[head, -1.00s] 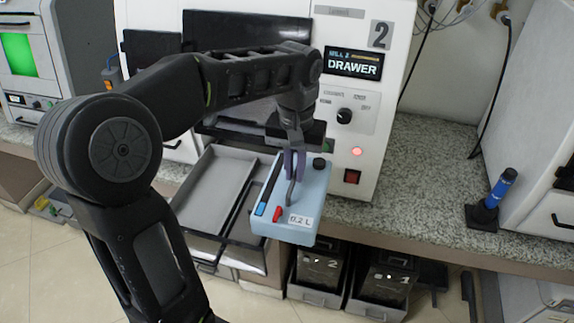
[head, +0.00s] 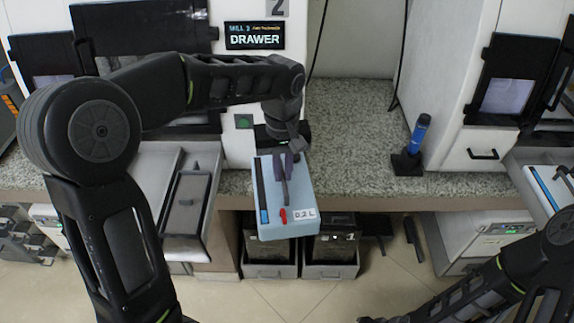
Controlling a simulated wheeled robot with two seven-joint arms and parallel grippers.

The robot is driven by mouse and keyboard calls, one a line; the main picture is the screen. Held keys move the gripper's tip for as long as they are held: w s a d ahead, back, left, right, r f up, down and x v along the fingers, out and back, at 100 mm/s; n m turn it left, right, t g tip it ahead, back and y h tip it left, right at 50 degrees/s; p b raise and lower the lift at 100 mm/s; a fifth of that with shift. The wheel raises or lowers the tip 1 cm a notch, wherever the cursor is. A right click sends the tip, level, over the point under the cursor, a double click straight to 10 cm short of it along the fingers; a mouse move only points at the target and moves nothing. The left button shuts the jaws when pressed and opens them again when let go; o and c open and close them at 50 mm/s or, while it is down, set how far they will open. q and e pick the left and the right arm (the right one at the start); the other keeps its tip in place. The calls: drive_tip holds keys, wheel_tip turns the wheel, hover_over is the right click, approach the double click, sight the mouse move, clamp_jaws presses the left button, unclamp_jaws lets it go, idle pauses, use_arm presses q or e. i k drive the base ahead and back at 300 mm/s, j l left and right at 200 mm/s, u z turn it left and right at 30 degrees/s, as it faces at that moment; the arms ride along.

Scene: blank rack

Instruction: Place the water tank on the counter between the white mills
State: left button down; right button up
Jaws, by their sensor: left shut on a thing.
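The water tank (head: 289,229) is a light blue box with a "0.2 L" label, a red tap and a blue level strip. My left gripper (head: 285,165) is shut on the handle on its top and holds it in front of the counter edge. White mill 2 (head: 235,75) stands behind and to the left; another white mill (head: 450,75) stands at the right. The granite counter (head: 350,130) shows between them. My right arm shows at the lower right, but its gripper is not clearly visible.
A blue tool in a black stand (head: 412,150) is on the counter near the right mill. Open drawers stick out at left (head: 190,215) and right. A second light blue box (head: 550,190) sits at the right. Black bins (head: 330,250) stand below. Counter left of the stand is clear.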

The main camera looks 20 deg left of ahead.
sight(338, 154)
drive_tip(key=i+l, duration=0.1)
drive_tip(key=l, duration=0.4)
drive_tip(key=i+l, duration=0.1)
drive_tip(key=l, duration=0.4)
drive_tip(key=i+l, duration=0.1)
drive_tip(key=i, duration=0.9)
